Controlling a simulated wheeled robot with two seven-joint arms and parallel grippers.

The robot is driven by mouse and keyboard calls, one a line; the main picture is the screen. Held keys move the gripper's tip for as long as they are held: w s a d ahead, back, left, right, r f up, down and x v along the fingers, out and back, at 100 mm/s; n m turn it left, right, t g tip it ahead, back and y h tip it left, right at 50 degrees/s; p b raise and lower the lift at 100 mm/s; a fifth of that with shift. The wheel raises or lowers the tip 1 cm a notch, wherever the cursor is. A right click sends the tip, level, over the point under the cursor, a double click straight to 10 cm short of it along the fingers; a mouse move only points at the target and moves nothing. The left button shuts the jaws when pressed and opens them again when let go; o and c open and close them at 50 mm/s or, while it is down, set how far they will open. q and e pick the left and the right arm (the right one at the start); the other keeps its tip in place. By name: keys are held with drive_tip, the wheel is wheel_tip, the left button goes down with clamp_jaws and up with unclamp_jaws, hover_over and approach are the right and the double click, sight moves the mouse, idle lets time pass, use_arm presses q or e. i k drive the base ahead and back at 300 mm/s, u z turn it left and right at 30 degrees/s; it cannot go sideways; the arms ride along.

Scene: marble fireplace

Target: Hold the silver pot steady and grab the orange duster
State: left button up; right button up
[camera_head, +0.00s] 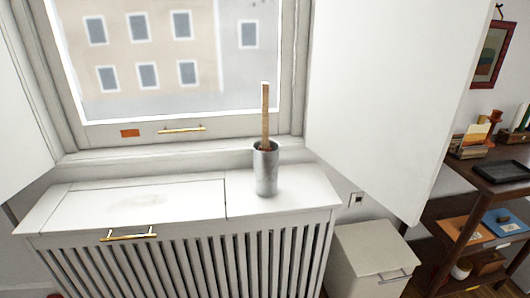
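The silver pot (266,171) stands upright on the right part of the white radiator cover, under the window. A long, flat, orange-brown handle (265,112) sticks up almost straight out of the pot; it looks like the duster's handle. The duster's lower end is inside the pot and mostly hidden, with a reddish bit at the rim. Neither of my grippers shows in the head view, and nothing touches the pot or the handle.
The radiator cover (130,205) has free room left of the pot. The window frame (225,131) rises close behind it. An open white panel (385,90) stands at the right. A white cabinet (362,262) and dark shelves (457,215) lie beyond.

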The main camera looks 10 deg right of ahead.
sight(265, 147)
drive_tip(key=k, duration=0.6)
drive_tip(key=z, duration=0.55)
drive_tip(key=i, duration=1.5)
drive_tip(key=u, duration=0.55)
